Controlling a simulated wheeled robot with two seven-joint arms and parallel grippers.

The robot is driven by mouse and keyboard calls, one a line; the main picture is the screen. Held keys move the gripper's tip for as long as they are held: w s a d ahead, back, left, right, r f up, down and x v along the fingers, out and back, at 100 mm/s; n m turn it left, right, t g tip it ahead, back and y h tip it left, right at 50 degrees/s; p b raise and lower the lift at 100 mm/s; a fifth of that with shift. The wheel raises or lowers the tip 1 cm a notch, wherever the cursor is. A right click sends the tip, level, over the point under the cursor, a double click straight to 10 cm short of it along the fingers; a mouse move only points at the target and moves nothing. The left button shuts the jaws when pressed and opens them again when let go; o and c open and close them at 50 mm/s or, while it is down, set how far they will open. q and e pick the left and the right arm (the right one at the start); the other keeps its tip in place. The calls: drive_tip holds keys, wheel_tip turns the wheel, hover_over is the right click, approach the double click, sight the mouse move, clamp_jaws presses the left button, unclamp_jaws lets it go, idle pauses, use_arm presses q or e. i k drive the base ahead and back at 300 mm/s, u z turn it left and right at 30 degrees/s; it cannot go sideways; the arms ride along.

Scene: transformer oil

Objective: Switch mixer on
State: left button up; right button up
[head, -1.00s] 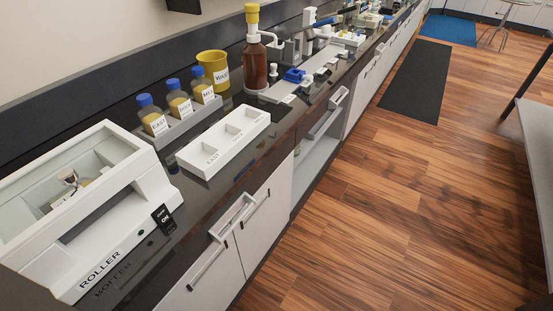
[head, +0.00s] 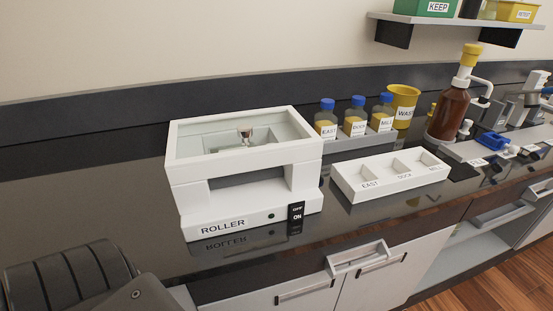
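The mixer appears to be the white box-shaped machine labelled ROLLER (head: 220,226) in the middle of the head view, on the dark counter. Its top is an open or clear-walled chamber with a small brownish-capped item (head: 246,136) inside. A black switch (head: 295,214) marked ON stands at the right of its front face, beside a small dark round spot (head: 271,216). I cannot tell the switch's position. A dark part of my own arm shows at the bottom left, apart from the machine. Neither gripper's fingers are in view.
Right of the machine stand several blue-capped bottles (head: 355,116) in a rack, a white three-compartment tray (head: 395,188), a yellow WASTE cup (head: 402,104) and a brown pump bottle (head: 448,112). A shelf (head: 455,25) hangs above right. Counter left of the machine (head: 110,190) is clear.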

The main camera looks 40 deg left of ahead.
sight(296, 211)
drive_tip(key=z, duration=1.8)
drive_tip(key=i, duration=0.55)
drive_tip(key=u, duration=3.75)
drive_tip(key=i, duration=0.5)
drive_tip(key=z, duration=0.1)
